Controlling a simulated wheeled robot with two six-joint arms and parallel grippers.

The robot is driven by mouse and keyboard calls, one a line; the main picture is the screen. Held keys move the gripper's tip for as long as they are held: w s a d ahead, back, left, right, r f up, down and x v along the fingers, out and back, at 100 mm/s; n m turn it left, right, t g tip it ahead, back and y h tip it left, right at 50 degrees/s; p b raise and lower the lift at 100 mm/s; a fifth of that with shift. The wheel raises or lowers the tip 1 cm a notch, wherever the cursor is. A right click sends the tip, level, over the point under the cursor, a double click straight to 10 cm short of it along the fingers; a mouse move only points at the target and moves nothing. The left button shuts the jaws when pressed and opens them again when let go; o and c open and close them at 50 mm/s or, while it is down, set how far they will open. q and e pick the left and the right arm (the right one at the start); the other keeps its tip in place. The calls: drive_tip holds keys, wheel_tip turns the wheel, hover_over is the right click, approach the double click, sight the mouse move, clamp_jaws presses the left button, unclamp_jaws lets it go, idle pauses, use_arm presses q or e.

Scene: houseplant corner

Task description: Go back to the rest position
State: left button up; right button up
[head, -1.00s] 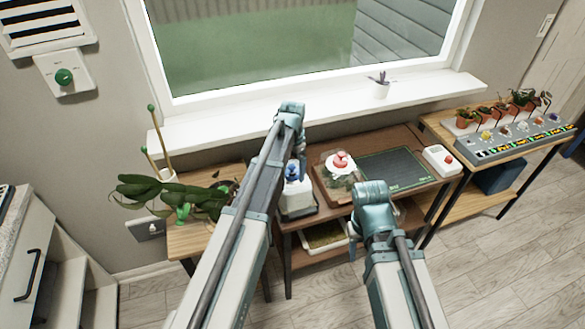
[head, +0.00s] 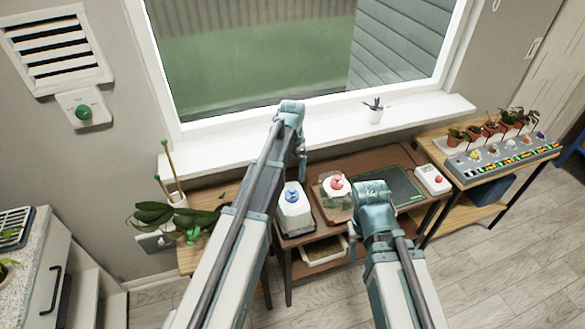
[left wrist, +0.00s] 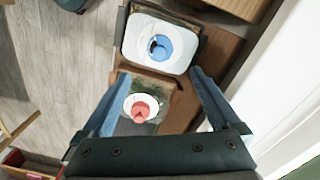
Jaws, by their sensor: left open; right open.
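My left gripper (head: 302,172) hangs down from the raised left arm, in front of the window sill. In the left wrist view its two fingers (left wrist: 160,73) stand wide apart with nothing between them touching. Below it are a white container with a blue top (head: 293,213), also in the left wrist view (left wrist: 132,40), and a clear jar with a white lid and red knob (head: 337,185), whose red knob shows between the fingers (left wrist: 141,110). My right gripper (head: 353,243) points down before the middle table, small and partly hidden by its own wrist; nothing shows in it.
The middle wooden table holds a dark green mat (head: 397,186) and a white box with a red button (head: 432,180). A leafy plant (head: 165,217) stands on the left table. Potted plants and a grey panel (head: 505,155) are on the right table. The floor right is clear.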

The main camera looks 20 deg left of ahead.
use_arm(q)
drive_tip(key=shift+r+p, duration=0.4)
drive_tip(key=shift+r, duration=0.5)
drive_tip(key=s+d+n, duration=0.1)
drive_tip(key=s+d, duration=0.3)
drive_tip(key=s, duration=0.4)
drive_tip(key=s+d+n, duration=0.1)
drive_tip(key=s+d, duration=0.4)
drive_tip(key=s, duration=0.3)
drive_tip(key=s+d+f+y+b, duration=0.1)
drive_tip(key=s+d, duration=0.3)
drive_tip(key=s, duration=0.5)
drive_tip(key=shift+d+n, duration=0.3)
drive_tip(key=shift+n, duration=0.1)
